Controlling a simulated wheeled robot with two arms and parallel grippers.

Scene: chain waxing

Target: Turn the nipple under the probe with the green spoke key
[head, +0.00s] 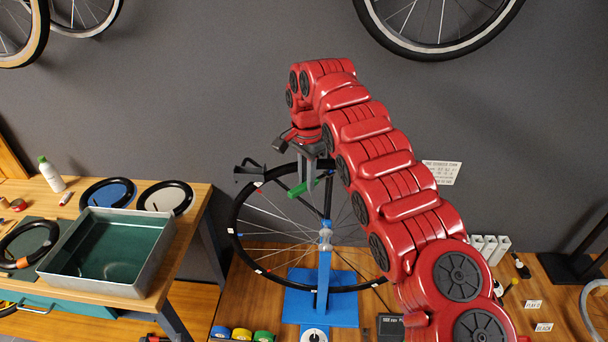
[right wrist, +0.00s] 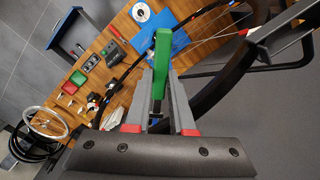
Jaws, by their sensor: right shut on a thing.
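My right gripper (head: 309,181) comes down from above and is shut on the green spoke key (head: 300,188), near the top of the wheel. In the right wrist view the green spoke key (right wrist: 161,62) stands between the two fingers (right wrist: 160,88) and sticks out past their tips. The black-rimmed wheel (head: 235,224) stands in a blue truing stand (head: 324,275). A dark arm, perhaps the probe (head: 249,171), is at the rim's upper left. I cannot tell whether the key touches a nipple; the nipple is too small to make out. My left gripper is not in view.
Coloured rolls (head: 241,334) and a dark box (head: 390,326) lie near the stand. My right arm hides the wheel's right side.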

